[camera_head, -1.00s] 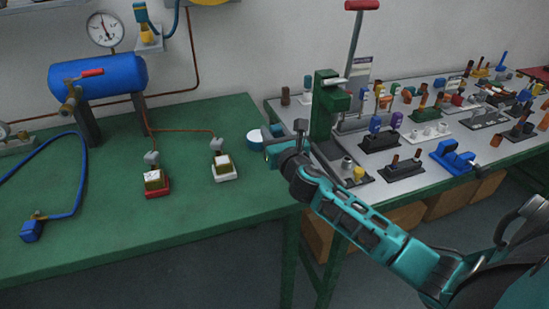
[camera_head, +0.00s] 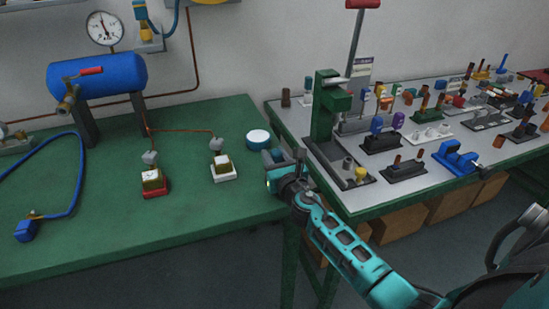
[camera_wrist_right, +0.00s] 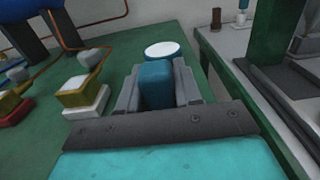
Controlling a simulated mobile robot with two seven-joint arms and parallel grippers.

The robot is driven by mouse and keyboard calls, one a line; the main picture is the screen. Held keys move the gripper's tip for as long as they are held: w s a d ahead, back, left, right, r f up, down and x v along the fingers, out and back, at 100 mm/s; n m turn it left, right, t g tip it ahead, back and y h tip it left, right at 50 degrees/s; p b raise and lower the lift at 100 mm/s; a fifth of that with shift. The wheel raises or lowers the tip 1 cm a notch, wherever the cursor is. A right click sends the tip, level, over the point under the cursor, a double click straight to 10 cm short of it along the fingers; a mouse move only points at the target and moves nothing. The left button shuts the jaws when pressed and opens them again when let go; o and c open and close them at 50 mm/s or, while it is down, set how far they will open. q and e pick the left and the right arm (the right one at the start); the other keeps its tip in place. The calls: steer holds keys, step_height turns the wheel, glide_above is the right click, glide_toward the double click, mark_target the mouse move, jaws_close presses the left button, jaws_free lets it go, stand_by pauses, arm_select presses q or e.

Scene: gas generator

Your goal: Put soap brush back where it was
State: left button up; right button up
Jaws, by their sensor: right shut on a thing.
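My right gripper (camera_head: 272,162) is over the right edge of the green table in the head view. My left gripper is not in view.
The green table (camera_head: 110,215) also bears a red-based block (camera_head: 154,183), a white-based block (camera_head: 222,169), a blue tank (camera_head: 97,76) and a blue hose (camera_head: 80,175). A grey table (camera_head: 400,190) with a green press (camera_head: 328,105) and several tool stands is close on the right.

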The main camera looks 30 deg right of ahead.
steer(key=shift+f, duration=0.15)
steer(key=o, duration=1)
steer(key=shift+o, duration=0.2)
steer(key=shift+r, duration=0.3)
steer(key=v, duration=1.1)
steer(key=shift+d+f, duration=0.1)
steer(key=shift+f, duration=0.1)
steer(key=shift+s+r, duration=0.1)
steer(key=shift+s, duration=0.4)
